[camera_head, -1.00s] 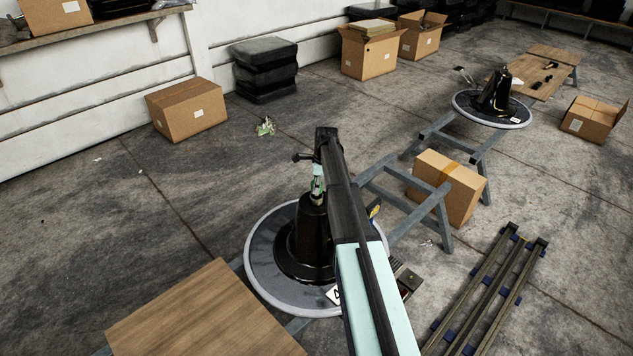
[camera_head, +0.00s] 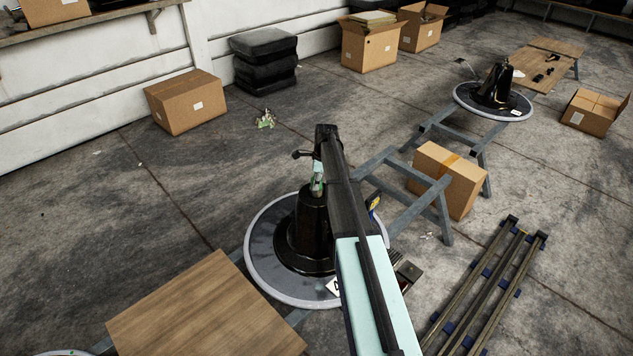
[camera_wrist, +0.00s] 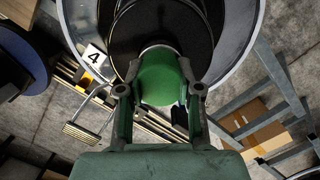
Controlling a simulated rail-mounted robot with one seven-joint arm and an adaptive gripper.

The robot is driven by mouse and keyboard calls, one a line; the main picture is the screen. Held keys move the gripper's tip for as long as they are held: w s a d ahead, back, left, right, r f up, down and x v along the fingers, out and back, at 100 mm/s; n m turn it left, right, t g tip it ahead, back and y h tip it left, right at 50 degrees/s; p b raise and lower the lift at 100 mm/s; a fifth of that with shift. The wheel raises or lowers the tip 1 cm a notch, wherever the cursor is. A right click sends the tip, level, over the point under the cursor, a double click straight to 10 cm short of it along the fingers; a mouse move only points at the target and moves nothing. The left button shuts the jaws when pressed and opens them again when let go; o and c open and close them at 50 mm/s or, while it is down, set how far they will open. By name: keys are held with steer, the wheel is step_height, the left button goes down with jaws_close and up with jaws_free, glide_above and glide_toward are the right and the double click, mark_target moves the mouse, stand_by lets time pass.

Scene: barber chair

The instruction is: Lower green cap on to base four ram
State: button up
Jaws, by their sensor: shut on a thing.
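The green cap (camera_wrist: 160,78) sits between the fingers of my gripper (camera_wrist: 159,95) in the wrist view, and the gripper is shut on it. In the head view, my gripper (camera_head: 317,183) is directly above the black cone of base four (camera_head: 308,235). The cone stands on a round grey plate with a white rim. A white card marked 4 (camera_wrist: 95,57) lies on the plate in the wrist view. The ram is mostly hidden by the cap, gripper and arm. I cannot tell whether the cap touches it.
Grey trestles (camera_head: 415,200) stand right of base four, with a cardboard box (camera_head: 447,180) beside them. Another black base (camera_head: 497,88) stands farther back. A wooden board (camera_head: 205,308) is at front left. Rails (camera_head: 485,285) lie at right.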

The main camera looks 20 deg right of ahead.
steer(key=shift+f, duration=0.55)
steer(key=o, duration=0.9)
steer(key=shift+r+p, duration=2.15)
steer(key=shift+r, duration=2.4)
